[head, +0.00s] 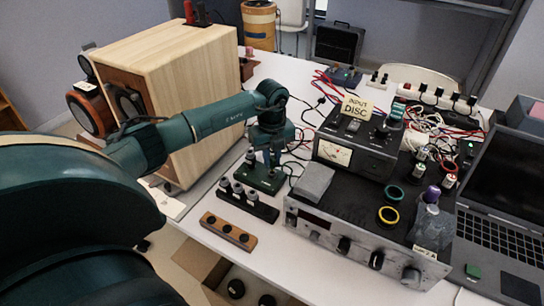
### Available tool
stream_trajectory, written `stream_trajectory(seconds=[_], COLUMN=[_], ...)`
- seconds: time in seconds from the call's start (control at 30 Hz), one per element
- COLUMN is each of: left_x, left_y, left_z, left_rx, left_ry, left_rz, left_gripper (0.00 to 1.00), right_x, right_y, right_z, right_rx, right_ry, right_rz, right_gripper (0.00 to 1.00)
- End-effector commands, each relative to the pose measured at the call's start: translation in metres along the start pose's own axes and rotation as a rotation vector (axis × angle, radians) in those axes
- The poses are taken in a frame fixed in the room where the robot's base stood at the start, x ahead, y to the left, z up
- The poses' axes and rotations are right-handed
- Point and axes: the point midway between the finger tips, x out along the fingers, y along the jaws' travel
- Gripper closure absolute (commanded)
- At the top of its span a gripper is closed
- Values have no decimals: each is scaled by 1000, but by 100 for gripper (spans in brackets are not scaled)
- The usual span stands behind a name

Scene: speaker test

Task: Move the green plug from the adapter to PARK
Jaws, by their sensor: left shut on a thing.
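My left gripper (269,158) points down over a dark green box (262,180), which looks like the adapter. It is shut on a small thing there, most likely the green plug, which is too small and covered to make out. I cannot tell whether the plug is still seated in the box. In front of the box is a black strip (262,211) with several grey-topped plugs. Nearer still is a brown wooden strip (211,219) with dark round holes. No PARK label is readable. My right gripper is not in view.
Right of the gripper are a black meter box (350,150) and a silver-fronted amplifier (325,228) with loose items on top. Cables (310,125) lie behind. A laptop (500,215) is at the right.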

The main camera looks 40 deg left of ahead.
Motion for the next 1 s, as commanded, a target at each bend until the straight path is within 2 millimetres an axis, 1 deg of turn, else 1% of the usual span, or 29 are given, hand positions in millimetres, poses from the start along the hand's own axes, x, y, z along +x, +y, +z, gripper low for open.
stream_trajectory(seconds=[0.97,1.0], left_x=[19,18], left_y=[0,0], left_z=[0,0], left_rx=[0,0], left_ry=[1,1], left_rz=[2,1], left_gripper=[100,81], right_x=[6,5], right_y=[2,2], right_z=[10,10], right_rx=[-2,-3], right_ry=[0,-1], right_rz=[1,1], right_gripper=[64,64])
